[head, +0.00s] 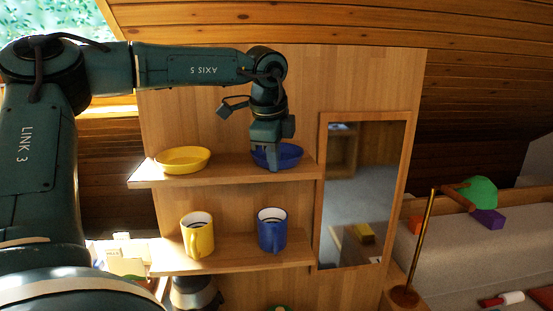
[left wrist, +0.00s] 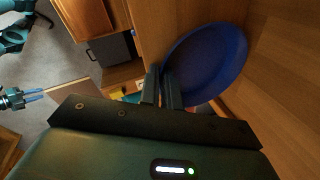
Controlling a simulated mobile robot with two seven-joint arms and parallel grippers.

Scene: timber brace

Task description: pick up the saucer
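A blue saucer (head: 291,157) is at the right of the upper shelf, partly hidden behind my left gripper (head: 275,168). In the left wrist view the blue saucer (left wrist: 208,62) fills the upper right. The left gripper's fingers (left wrist: 161,88) are close together there, with the saucer's near rim between them. I see no clear gap between the saucer and the shelf. A yellow saucer (head: 183,159) sits at the left of the same shelf. What looks like my right gripper (left wrist: 33,97) shows small at the left of the wrist view, away from the saucers.
A yellow mug (head: 199,238) and a blue mug (head: 271,234) stand on the lower shelf (head: 230,262). A mirror (head: 365,190) is right of the shelves. A thin upright rod (head: 423,240) stands farther right. Coloured blocks lie on the ledge at far right.

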